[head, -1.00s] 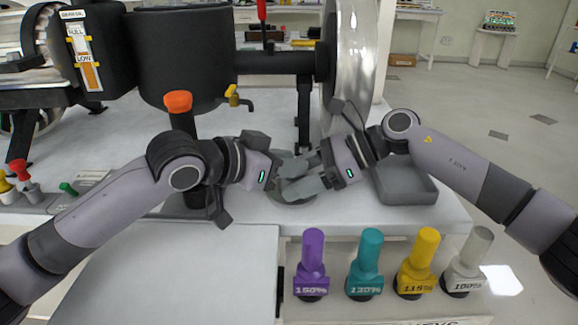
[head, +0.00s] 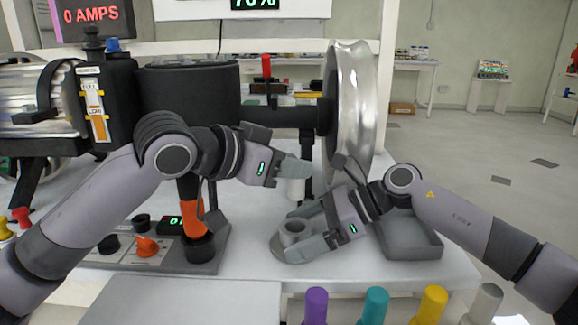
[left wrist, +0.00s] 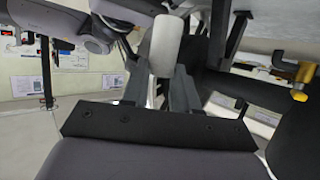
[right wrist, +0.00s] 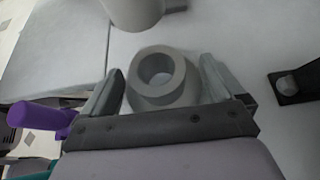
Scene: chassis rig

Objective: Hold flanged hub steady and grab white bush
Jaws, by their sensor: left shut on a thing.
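The white bush (head: 296,190) is a pale short cylinder held between the fingers of my left gripper (head: 292,173). It hangs upright above the flanged hub, apart from it. In the left wrist view the bush (left wrist: 167,45) sits between both fingertips. The flanged hub (head: 294,228) is a grey ring-shaped part with an open bore, standing on the white table. In the right wrist view the hub's empty bore (right wrist: 158,71) is clear, with the bush (right wrist: 132,8) at the top edge.
A grey tray (head: 410,240) stands right of my right gripper. A control box with an orange-handled lever (head: 191,208) is at left. A large shiny wheel (head: 352,110) and a black drum (head: 190,90) stand behind. Coloured pegs (head: 375,305) line the front edge.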

